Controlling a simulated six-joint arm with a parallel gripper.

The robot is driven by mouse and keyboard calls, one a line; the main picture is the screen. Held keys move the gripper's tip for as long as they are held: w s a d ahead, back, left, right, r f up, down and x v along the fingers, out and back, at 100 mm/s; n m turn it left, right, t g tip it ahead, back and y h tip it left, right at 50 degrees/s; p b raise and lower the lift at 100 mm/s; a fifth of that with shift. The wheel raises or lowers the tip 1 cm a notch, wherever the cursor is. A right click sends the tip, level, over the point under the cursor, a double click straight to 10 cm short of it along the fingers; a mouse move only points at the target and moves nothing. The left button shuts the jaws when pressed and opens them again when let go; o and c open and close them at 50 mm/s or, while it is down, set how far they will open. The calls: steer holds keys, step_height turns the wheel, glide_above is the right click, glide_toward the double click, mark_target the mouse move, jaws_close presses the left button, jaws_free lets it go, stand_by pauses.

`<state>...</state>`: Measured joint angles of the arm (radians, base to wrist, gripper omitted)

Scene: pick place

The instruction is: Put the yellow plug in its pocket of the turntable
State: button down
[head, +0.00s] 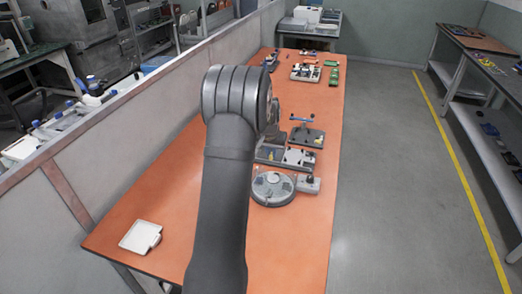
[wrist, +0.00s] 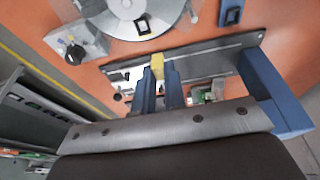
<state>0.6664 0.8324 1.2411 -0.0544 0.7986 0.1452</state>
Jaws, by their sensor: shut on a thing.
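The yellow plug (wrist: 157,66) shows in the wrist view between the tips of my gripper's two blue fingers (wrist: 160,76). My gripper is shut on it, and the fingers hide its lower part. The turntable (wrist: 122,20) is a round grey disc at the top of the wrist view, beyond the plug and apart from it. In the head view the turntable (head: 272,190) stands on the orange table just right of my arm. Its pockets are too small to make out clearly. My arm hides most of the gripper and the plug in the head view.
A grey box with a black knob (wrist: 80,46) stands beside the turntable. A long grey plate (wrist: 205,62) lies below the plug in the wrist view. A white tray (head: 140,237) sits at the table's front left.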

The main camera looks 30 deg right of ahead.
steer(key=shift+s+d+f, duration=0.25)
steer(key=shift+f, duration=0.9)
steer(key=shift+s+d+f, duration=0.25)
steer(key=shift+s+f, duration=0.05)
steer(key=shift+f, duration=0.85)
steer(key=shift+s+d+f, duration=0.25)
steer(key=shift+f, duration=0.9)
steer(key=shift+f, duration=0.95)
stand_by(0.4)
steer(key=c, duration=1.4)
jaws_free()
steer(key=c, duration=0.4)
steer(key=shift+o, duration=0.2)
steer(key=shift+r, duration=0.1)
step_height(320, 180, up, 7)
